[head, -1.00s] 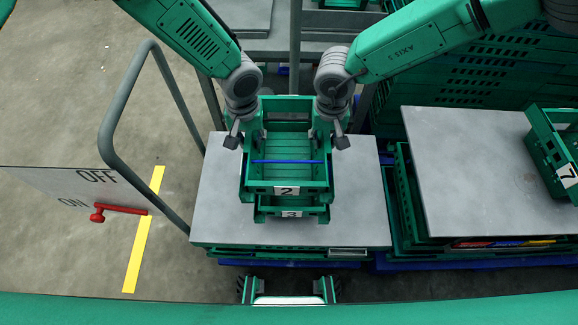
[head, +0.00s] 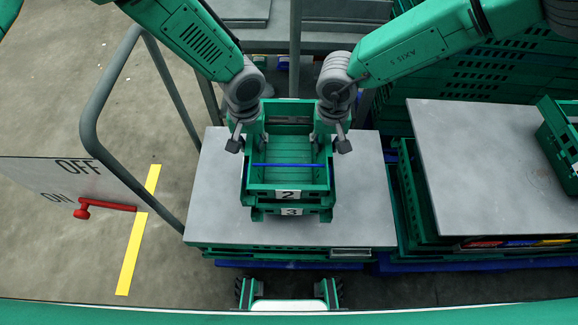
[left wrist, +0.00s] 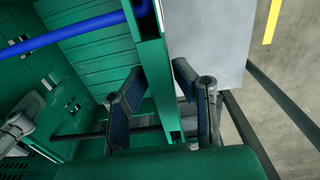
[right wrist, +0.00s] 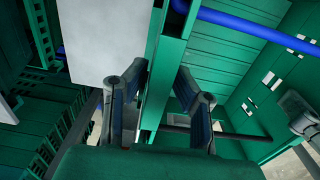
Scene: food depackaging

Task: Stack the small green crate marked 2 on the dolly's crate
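The small green crate marked 2 (head: 288,195) is upright, directly above the green crate marked 3 (head: 291,211), with little or no gap showing between them. Crate 3 stands on a grey board (head: 225,215). My left gripper (head: 239,137) is shut on the left wall of crate 2. In the left wrist view its fingers close on both sides of that wall (left wrist: 152,75). My right gripper (head: 336,138) is shut on the right wall, which also shows between the fingers in the right wrist view (right wrist: 166,75). Whether crate 2 fully rests on crate 3 I cannot tell.
A grey tubular handle (head: 95,110) rises at the left, near an OFF/ON sign (head: 75,178) with a red lever (head: 105,206). Another grey board (head: 480,170) lies at the right, with a green crate (head: 560,145) on its edge. Stacked green crates fill the back right.

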